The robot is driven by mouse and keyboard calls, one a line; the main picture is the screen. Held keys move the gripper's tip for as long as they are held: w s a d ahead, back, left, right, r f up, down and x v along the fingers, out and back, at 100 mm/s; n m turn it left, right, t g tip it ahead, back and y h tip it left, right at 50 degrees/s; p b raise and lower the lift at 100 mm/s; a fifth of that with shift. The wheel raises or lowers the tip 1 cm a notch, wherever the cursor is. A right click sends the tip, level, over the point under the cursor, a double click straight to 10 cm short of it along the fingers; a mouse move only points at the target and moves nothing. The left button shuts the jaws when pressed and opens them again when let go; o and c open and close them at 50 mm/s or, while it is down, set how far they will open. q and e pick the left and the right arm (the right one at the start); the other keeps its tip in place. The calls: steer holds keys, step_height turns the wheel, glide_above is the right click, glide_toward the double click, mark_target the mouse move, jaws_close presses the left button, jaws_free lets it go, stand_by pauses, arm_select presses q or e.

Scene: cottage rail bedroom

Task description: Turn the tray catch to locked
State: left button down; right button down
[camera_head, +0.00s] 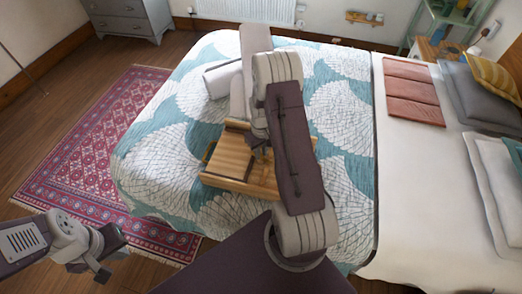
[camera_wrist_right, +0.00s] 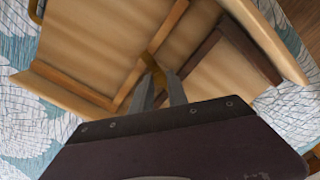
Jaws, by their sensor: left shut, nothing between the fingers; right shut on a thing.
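The wooden tray (camera_head: 228,158) lies on the patterned bedspread, partly hidden under my right arm. Its divided inside and raised wooden strips fill much of the wrist view (camera_wrist_right: 95,45). My right gripper (camera_wrist_right: 160,72) points down at the tray, with its fingers shut on a small yellowish-brown piece that looks like the catch (camera_wrist_right: 143,92). The fingers hide most of this piece, so I cannot tell its turn. In the head view the gripper is largely hidden by the arm. My left gripper (camera_head: 103,275) is shut and empty at the lower left, away from the bed.
The bed has a teal and white bedspread (camera_head: 155,160), with a pale rolled item (camera_head: 222,78) behind the tray. Reddish folded cloths (camera_head: 412,90) and pillows lie to the right. A red rug (camera_head: 85,150) covers the floor at left. A grey dresser (camera_head: 130,15) stands behind.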

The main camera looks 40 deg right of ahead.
steer(key=shift+n+p, duration=0.35)
steer(key=shift+n, duration=1.65)
steer(key=c, duration=1.3)
jaws_free()
step_height(320, 180, up, 9)
steer(key=shift+r, duration=0.1)
